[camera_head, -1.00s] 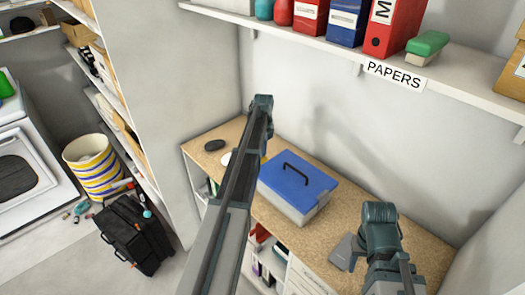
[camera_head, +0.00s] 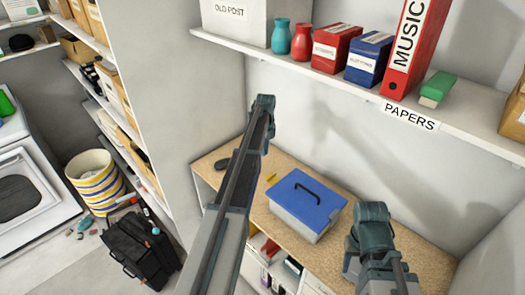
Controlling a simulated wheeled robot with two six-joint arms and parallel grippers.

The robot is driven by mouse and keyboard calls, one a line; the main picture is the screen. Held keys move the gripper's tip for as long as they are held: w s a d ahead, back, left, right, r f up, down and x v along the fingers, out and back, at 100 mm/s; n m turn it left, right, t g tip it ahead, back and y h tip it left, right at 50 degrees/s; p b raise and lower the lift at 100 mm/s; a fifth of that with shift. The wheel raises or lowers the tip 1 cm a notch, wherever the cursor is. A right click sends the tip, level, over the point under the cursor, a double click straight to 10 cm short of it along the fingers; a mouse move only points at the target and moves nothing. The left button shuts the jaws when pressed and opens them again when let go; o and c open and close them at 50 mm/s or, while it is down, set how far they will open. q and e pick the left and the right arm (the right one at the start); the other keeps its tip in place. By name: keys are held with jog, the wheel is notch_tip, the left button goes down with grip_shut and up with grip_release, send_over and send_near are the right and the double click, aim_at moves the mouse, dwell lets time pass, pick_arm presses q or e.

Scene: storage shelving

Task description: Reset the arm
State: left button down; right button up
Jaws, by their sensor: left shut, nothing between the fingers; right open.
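My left arm (camera_head: 235,195) rises from the bottom edge to a dark teal joint in front of the back wall. Its fingers do not show. My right arm (camera_head: 375,245) shows only as a rounded teal joint and a short stretch of link at the lower right, over the desk (camera_head: 415,255). Its fingers do not show either. I see nothing held at the visible part of either arm.
A grey box with a blue lid (camera_head: 307,200) stands on the desk between my arms. Above runs a shelf (camera_head: 300,66) with binders, vases and a green-topped eraser (camera_head: 437,89). A black suitcase (camera_head: 140,250) and a striped basket (camera_head: 95,182) stand on the floor at left.

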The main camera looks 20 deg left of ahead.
dwell(0.3)
pick_arm(q)
jog(key=s+d+n, duration=1.1)
jog(key=s, duration=0.4)
jog(key=s+d+n, duration=1)
jog(key=s+n, duration=0.1)
jog(key=s, duration=0.3)
jog(key=s+d+f+m+y+b, duration=0.1)
jog(key=s+d+f+m+b, duration=0.3)
jog(key=d+f+b, duration=0.6)
notch_tip(320, 180, down, 4)
jog(key=s+b, duration=0.1)
jog(key=b, duration=0.3)
jog(key=shift+s+d, duration=0.15)
jog(key=shift+d, duration=0.2)
